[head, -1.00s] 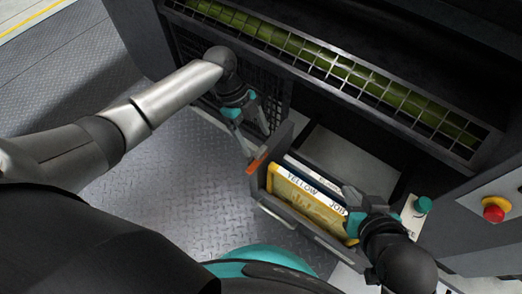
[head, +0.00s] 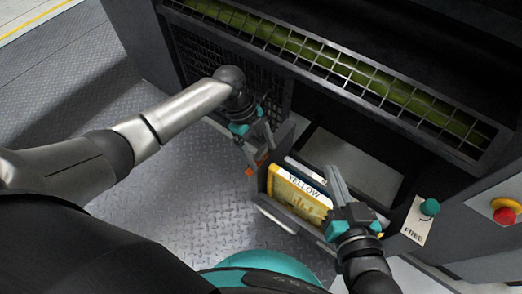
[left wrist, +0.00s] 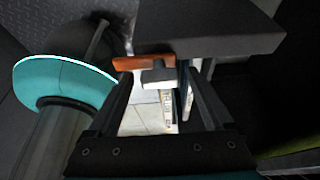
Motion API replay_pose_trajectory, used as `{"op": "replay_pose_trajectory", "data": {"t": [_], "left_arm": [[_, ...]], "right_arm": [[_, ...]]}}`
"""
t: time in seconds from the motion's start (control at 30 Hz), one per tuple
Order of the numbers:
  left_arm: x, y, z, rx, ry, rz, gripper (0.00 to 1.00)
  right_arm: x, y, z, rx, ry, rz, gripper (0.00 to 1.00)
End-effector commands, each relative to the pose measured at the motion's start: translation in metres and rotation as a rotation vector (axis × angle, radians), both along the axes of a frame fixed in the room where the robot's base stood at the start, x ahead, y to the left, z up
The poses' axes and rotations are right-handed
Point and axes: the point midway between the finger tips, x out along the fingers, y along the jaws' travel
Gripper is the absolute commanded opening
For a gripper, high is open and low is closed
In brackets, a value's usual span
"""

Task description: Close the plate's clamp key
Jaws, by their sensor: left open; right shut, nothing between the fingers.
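The yellow plate (head: 297,197), lettered "YELLOW", stands on edge in a grey open tray (head: 270,213). An orange-ended lever (head: 250,171), which looks like the clamp key, is at the tray's left end. In the left wrist view its orange bar (left wrist: 143,63) and a grey block (left wrist: 158,76) lie between and just beyond my finger ends. My left gripper (head: 257,152) is open at this lever; I cannot tell whether it touches. My right gripper (head: 335,172) is shut and empty, its fingers over the plate's right part, hiding some of it.
A teal knob (head: 430,207) sits on the right above a "FREE" label (head: 413,234). A red stop button (head: 505,215) is further right. A wire guard (head: 350,75) over a green roller runs behind. The ribbed floor on the left is clear.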

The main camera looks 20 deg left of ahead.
Motion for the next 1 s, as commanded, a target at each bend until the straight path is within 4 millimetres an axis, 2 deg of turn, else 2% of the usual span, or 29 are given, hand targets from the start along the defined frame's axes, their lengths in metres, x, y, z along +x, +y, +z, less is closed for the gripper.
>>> {"op": "replay_pose_trajectory", "data": {"t": [0.33,1.0], "left_arm": [[-0.0002,-0.0005,-0.0011,0.0,0.0,0.0,0.85],[-0.0001,-0.0003,-0.0007,0.0,0.0,0.0,0.1]], "right_arm": [[-0.0004,0.0009,0.0007,0.006,-0.009,0.001,0.0],[-0.0005,0.001,0.0002,0.005,-0.007,0.001,0.0]]}}
